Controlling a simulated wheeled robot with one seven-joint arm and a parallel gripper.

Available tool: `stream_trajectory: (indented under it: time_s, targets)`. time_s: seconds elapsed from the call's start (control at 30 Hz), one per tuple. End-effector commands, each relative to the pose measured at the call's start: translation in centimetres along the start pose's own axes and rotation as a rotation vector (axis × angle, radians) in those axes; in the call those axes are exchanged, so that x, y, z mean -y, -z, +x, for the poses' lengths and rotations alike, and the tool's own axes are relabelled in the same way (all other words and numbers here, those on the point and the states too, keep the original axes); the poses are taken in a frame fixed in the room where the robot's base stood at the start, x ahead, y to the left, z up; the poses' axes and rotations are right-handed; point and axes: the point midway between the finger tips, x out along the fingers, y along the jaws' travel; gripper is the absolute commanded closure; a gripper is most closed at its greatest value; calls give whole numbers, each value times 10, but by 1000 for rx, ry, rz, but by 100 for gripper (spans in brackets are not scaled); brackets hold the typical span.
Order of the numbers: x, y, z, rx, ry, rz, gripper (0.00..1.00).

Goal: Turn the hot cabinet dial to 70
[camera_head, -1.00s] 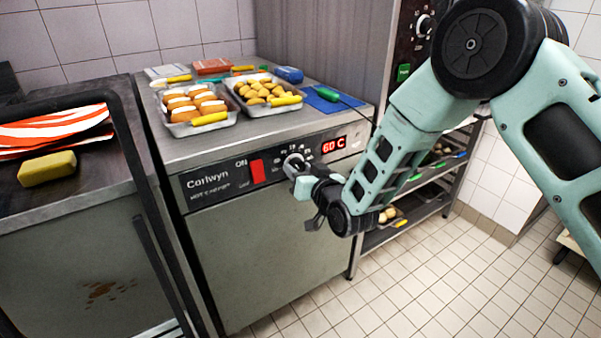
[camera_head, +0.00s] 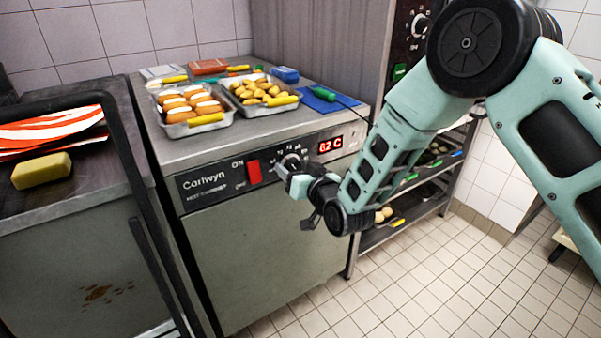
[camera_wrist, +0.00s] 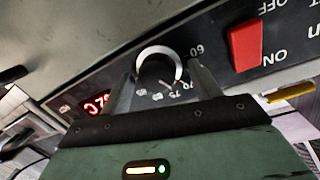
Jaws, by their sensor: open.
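The hot cabinet (camera_head: 265,245) has a dark front panel with a black dial (camera_head: 291,161) beside a red switch. Its red display (camera_head: 330,144) seems to read 62 C. In the wrist view the dial (camera_wrist: 156,68) has a pale ring and marks including 60, 70 and 75; I cannot tell where its pointer stands. My gripper (camera_head: 284,177) is at the dial. In the wrist view my gripper (camera_wrist: 163,76) is open, one finger on each side of the dial. I cannot tell whether the fingers touch it. In the head view my gripper partly hides the dial.
The red ON/OFF switch (camera_head: 254,171) is left of the dial. Trays of rolls (camera_head: 207,119) and potatoes (camera_head: 274,108) sit on the cabinet top. A blue board (camera_head: 329,103) lies at the top's right. The floor in front is clear.

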Motion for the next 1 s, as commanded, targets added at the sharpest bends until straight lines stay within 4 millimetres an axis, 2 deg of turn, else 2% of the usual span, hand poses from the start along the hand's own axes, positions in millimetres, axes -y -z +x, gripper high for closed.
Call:
stream_trajectory:
  time_s: [0.13, 0.27, 0.7, 0.83, 1.0]
  targets:
    - [-1, 0, -10, 2, -1, 0, 37]
    - [0, -1, -33, 4, -1, 0, 37]
    - [0, -1, -134, 2, 0, 0, 37]
    - [0, -1, -155, 1, 0, 0, 37]
    - [0, 0, -170, -1, 1, 0, 37]
